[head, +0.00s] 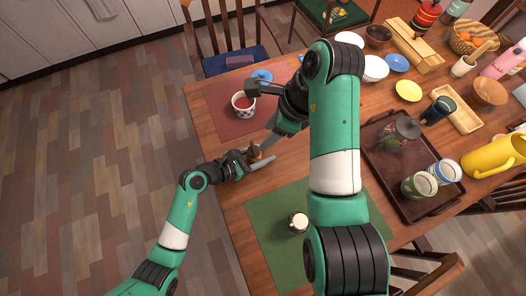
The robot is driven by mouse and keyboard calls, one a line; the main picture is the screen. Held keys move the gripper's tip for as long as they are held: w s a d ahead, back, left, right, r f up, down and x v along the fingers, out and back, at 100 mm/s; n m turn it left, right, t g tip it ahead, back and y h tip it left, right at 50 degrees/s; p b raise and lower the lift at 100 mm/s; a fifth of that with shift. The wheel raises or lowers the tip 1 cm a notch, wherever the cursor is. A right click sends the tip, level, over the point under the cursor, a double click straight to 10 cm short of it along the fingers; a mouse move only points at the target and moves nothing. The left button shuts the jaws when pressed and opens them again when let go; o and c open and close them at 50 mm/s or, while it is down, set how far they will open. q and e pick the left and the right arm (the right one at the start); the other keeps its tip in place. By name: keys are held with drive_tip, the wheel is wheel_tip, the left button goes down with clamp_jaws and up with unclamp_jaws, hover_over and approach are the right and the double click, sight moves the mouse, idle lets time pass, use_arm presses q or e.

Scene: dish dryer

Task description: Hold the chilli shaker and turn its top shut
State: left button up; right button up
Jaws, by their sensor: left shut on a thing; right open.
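My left gripper (256,158) is shut on a small brownish thing, seemingly the chilli shaker (254,152), above the near left part of the table. The fingers hide much of it, and its top is too small to read as open or shut. My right gripper (257,117) is open, its fingers spread wide, just above the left gripper in the picture. One of its fingers ends close to the held shaker; I cannot tell whether they touch.
A cup of red liquid (243,104) stands on a red mat (220,118) near the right gripper. A dark jar with a white top (298,222) stands on a green mat (265,245). A brown tray (412,212) with cups and a glass jar lies at right.

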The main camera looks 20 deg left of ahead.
drive_tip(key=shift+m, duration=0.3)
drive_tip(key=c, duration=0.5)
drive_tip(key=shift+m, duration=0.6)
drive_tip(key=shift+c, duration=0.9)
drive_tip(key=shift+m, duration=1)
clamp_jaws()
drive_tip(key=w+d+n+y, duration=0.1)
drive_tip(key=d+n+y, duration=0.25)
drive_tip(key=n, duration=2.65)
drive_tip(key=m, duration=0.1)
approach(258, 152)
drive_tip(key=shift+x, duration=3.05)
